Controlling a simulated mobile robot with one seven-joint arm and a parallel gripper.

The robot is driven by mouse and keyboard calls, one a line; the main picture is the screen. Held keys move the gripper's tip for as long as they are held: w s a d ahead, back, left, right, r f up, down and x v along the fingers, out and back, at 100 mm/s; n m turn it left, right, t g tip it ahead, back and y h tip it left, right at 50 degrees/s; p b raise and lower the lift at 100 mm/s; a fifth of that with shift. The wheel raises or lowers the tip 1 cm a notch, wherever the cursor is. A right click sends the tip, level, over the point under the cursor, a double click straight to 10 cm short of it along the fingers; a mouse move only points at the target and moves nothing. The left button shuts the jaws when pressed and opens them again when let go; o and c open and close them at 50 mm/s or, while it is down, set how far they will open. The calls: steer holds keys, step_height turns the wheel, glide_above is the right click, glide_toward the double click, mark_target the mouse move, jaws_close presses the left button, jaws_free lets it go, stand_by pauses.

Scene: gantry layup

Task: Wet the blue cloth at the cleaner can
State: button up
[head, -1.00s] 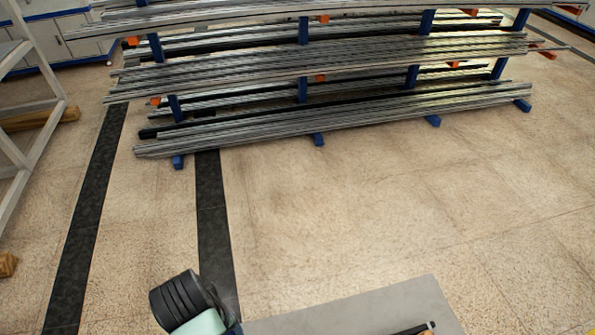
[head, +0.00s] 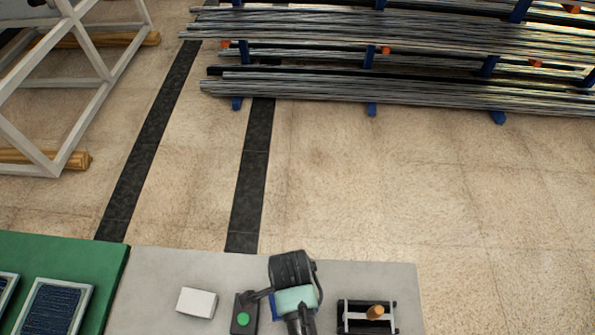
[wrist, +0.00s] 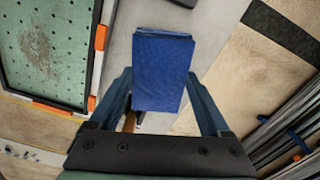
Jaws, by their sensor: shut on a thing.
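The blue cloth (wrist: 160,72) is a folded rectangle in the wrist view. My gripper (wrist: 160,95) is shut on it, with one finger at each side. The cloth extends beyond the fingertips, over a grey surface (wrist: 203,32). I cannot identify a cleaner can in either view.
The table holds a white block (head: 197,302), a dark box with a green button (head: 243,316) and a black rack with a wooden handle (head: 375,312). A green mat (head: 60,258) with framed panels lies left. A metal bar rack (head: 400,97) stands behind open floor.

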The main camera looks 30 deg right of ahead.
steer(key=shift+s+d+r+m+p, duration=0.2)
steer(key=shift+s+m, duration=0.1)
steer(key=shift+m, duration=0.25)
steer(key=shift+s+d+r+m+p, duration=0.15)
steer(key=shift+s+m, duration=0.1)
steer(key=shift+m, duration=0.3)
steer(key=shift+s+d+f, duration=0.1)
steer(key=shift+f, duration=0.15)
step_height(320, 180, down, 6)
steer(key=b, duration=0.6)
steer(key=shift+f+b, duration=0.55)
steer(key=shift+f, duration=0.55)
stand_by(1.6)
step_height(320, 180, up, 7)
steer(key=p, duration=0.7)
steer(key=shift+r+p, duration=0.15)
steer(key=shift+p, duration=0.15)
stand_by(0.6)
